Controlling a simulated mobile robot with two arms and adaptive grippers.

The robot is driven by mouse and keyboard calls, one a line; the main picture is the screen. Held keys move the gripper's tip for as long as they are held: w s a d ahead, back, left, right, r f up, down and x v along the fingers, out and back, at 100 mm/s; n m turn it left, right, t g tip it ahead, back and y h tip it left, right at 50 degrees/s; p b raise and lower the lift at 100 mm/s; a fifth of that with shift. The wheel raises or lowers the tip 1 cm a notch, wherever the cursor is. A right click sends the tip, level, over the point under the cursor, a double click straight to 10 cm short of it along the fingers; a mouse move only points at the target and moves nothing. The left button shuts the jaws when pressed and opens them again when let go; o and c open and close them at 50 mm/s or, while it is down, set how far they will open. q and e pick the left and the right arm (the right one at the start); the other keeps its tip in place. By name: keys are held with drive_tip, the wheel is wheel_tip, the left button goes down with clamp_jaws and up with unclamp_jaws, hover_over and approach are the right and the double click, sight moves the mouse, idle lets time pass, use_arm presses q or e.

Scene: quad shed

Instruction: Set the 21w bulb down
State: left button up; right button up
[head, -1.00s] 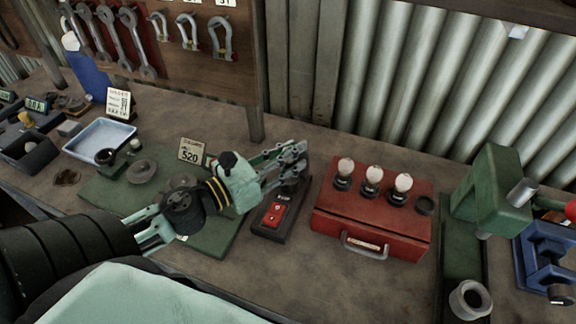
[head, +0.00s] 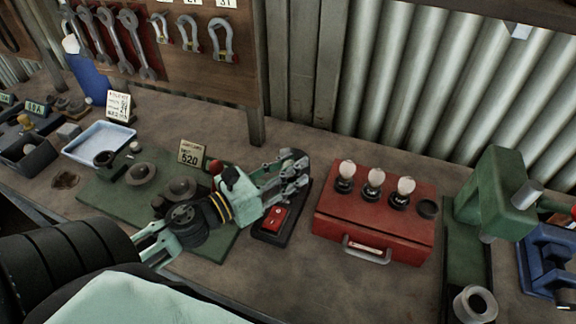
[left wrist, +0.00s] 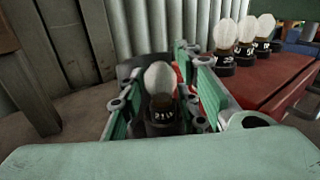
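The 21w bulb (left wrist: 160,82) stands upright in the left wrist view, with pale glass above a black labelled base. My left gripper (left wrist: 165,108) has its fingers spread on either side of the base, with a narrow gap visible. In the head view my left gripper (head: 298,172) is over the back end of a black device with a red panel (head: 275,218); its fingers mostly hide the bulb there. The base's underside contact is hidden. My right gripper is in neither view.
A green press (head: 497,195) stands further right. A green mat (head: 110,195) with round parts and a sign (head: 192,153) lie left.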

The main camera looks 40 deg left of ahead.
use_arm(q)
drive_tip(key=shift+r, duration=0.15)
drive_tip(key=shift+s, duration=0.2)
drive_tip(key=b+v, duration=0.4)
drive_tip(key=v, duration=0.7)
drive_tip(key=shift+s+a+b, duration=0.2)
drive_tip(key=shift+s+b, duration=0.05)
drive_tip(key=shift+b, duration=0.05)
